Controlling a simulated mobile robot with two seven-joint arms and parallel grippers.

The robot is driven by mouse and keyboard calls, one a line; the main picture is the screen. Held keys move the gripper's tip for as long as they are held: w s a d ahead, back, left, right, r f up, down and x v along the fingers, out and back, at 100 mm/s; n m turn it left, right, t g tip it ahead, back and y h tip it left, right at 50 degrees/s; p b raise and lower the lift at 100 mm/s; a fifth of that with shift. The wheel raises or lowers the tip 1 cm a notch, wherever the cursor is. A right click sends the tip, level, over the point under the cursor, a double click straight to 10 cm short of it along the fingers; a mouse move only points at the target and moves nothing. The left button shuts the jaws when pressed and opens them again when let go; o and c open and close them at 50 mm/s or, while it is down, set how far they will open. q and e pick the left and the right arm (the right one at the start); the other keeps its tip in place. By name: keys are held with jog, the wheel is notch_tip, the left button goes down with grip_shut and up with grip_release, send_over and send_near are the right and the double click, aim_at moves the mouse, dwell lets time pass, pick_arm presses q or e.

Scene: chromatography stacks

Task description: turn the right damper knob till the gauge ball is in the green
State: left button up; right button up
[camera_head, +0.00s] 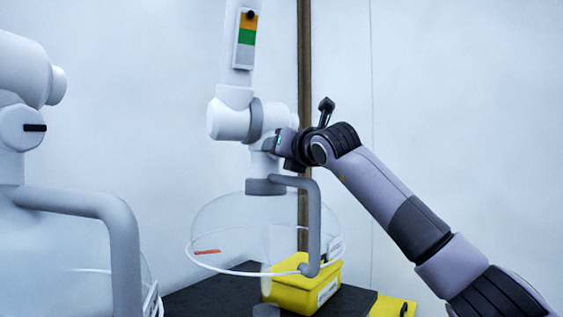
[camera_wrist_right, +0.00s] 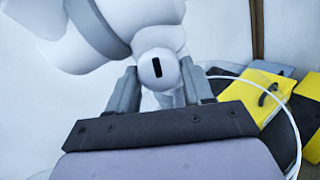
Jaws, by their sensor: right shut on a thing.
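The gauge (camera_head: 245,42) stands on the upright white tube of the right extraction arm, with orange above green above grey. Its dark ball (camera_head: 250,15) is at the top, in the orange and above the green. My right gripper (camera_head: 282,146) is at the joint below the gauge and hides the knob in the head view. In the right wrist view, the white damper knob (camera_wrist_right: 158,72) with an upright black mark sits between the two fingers of my right gripper (camera_wrist_right: 160,88), which is shut on it. My left gripper is out of view.
A clear hood (camera_head: 215,215) with a white rim and a grey handle (camera_head: 314,225) hangs below the joint. A yellow box (camera_head: 292,292) stands on a dark surface. Another white arm with its own knob (camera_head: 24,127) fills the left. A brown post (camera_head: 305,60) stands behind.

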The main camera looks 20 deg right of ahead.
jog(key=shift+m, duration=0.8)
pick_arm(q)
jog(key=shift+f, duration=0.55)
pick_arm(e)
jog(key=shift+r, duration=0.1)
jog(key=o, duration=1)
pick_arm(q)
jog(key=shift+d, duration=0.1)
